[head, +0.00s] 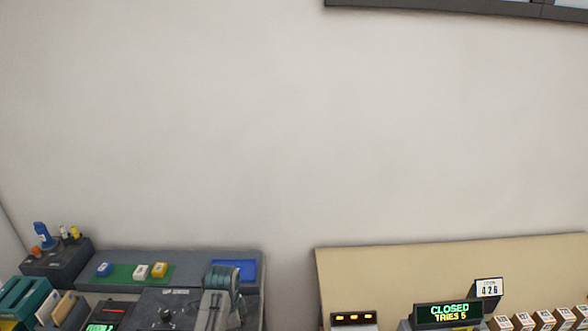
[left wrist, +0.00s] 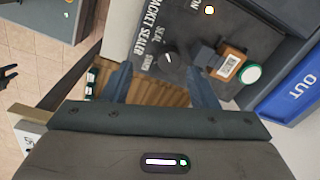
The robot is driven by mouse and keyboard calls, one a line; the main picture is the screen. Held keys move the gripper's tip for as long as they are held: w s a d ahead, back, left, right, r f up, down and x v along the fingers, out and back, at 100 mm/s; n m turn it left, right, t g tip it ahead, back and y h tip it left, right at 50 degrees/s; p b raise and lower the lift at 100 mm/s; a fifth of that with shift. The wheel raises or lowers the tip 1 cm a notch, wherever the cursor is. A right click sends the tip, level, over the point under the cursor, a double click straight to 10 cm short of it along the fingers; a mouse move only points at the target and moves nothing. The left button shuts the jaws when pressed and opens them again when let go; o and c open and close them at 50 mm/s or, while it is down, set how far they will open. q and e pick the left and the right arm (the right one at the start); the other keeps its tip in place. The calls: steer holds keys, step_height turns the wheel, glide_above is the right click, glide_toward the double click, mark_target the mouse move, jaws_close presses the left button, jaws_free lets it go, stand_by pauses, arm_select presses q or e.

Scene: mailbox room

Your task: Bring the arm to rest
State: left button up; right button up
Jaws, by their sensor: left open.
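My left gripper (left wrist: 163,88) shows in the left wrist view, with its two dark fingers spread apart and nothing between them. It is above the packet sealer (left wrist: 182,30), a dark grey panel with a knob and a small light. A small orange-brown box (left wrist: 232,65) with a white label lies to the right of the fingers, apart from them. In the head view, a grey and teal shape (head: 220,285) stands over the sealer; I cannot tell whether it is part of my left arm. My right gripper is not clearly seen in either view.
A blue OUT tray (left wrist: 290,95) lies beside the sealer. In the head view, a green mat (head: 120,273) holds small blocks at the left. A display (head: 448,312) reads CLOSED, TRIES 5, near several labelled boxes (head: 545,318) at the right.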

arm_select(q)
steer(key=s+a+f+n+t, duration=0.1)
steer(key=s+a+n, duration=0.25)
steer(key=s, duration=0.55)
steer(key=s+a+f+n+t, duration=0.1)
steer(key=s+a+n, duration=0.25)
steer(key=s, duration=0.65)
steer(key=s+r+n+t, duration=0.2)
steer(key=s+r+n, duration=0.5)
steer(key=s, duration=0.7)
steer(key=a+f+m+g+y+b, duration=0.15)
steer(key=f+b, duration=0.25)
steer(key=f, duration=1.5)
steer(key=a+f+n+h+b, duration=0.15)
steer(key=f+b, duration=0.25)
steer(key=f, duration=1.4)
steer(key=s+a+f+b, duration=0.1)
steer(key=s+f+b, duration=0.2)
steer(key=s+f, duration=0.6)
steer(key=s+a+f+g+b, duration=0.1)
steer(key=s+f+b, duration=0.2)
steer(key=s+f, duration=0.7)
step_height(320, 180, down, 7)
steer(key=shift+f+m+y, duration=0.2)
steer(key=shift+m+y, duration=0.2)
steer(key=shift+w+g, duration=0.1)
steer(key=shift+g, duration=0.15)
